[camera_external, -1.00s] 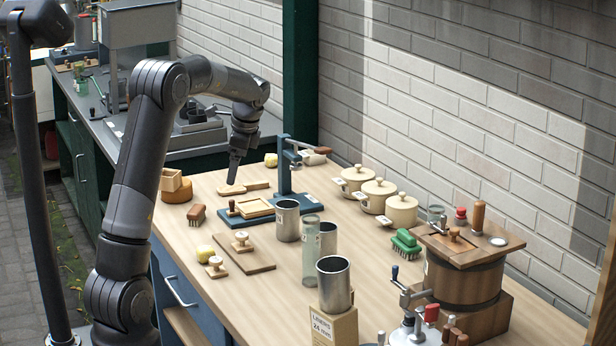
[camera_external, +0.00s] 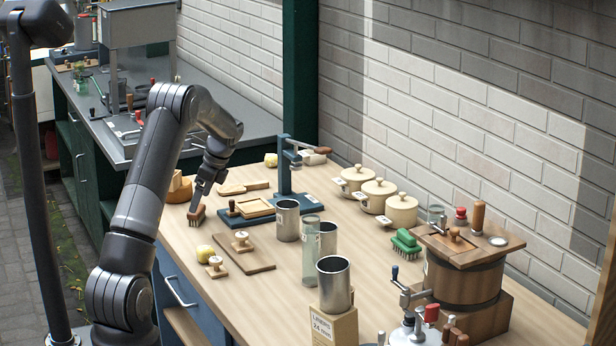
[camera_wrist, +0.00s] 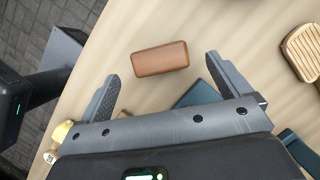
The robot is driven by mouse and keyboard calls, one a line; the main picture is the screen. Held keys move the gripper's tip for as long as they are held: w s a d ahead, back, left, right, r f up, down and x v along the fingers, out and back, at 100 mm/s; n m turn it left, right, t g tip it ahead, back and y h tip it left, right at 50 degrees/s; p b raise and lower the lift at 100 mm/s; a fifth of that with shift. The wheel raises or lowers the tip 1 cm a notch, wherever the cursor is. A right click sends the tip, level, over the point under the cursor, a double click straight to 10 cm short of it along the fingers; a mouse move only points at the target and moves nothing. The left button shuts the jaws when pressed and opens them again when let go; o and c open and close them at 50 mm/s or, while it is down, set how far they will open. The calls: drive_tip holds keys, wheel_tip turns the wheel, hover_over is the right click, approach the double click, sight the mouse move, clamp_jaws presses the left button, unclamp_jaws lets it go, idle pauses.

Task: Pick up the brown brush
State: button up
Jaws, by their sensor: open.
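The brown brush (camera_external: 196,217) lies on the wooden table near its left edge, bristles down. In the wrist view the brush (camera_wrist: 160,58) shows as a plain brown rounded block, ahead of and between the lines of the two fingers. My gripper (camera_external: 199,203) is just above the brush in the external view. In the wrist view my gripper (camera_wrist: 164,82) is open with nothing between its fingers. Whether a finger touches the brush cannot be told.
A blue press (camera_external: 285,175) with a wooden frame stands right of the brush. A yellow lump (camera_external: 205,253) and a wooden board (camera_external: 246,256) lie nearer. Metal cups (camera_external: 287,222) stand to the right.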

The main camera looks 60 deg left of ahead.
sight(195, 219)
drive_tip(key=x, duration=0.5)
drive_tip(key=shift+s, duration=0.1)
drive_tip(key=c, duration=1.1)
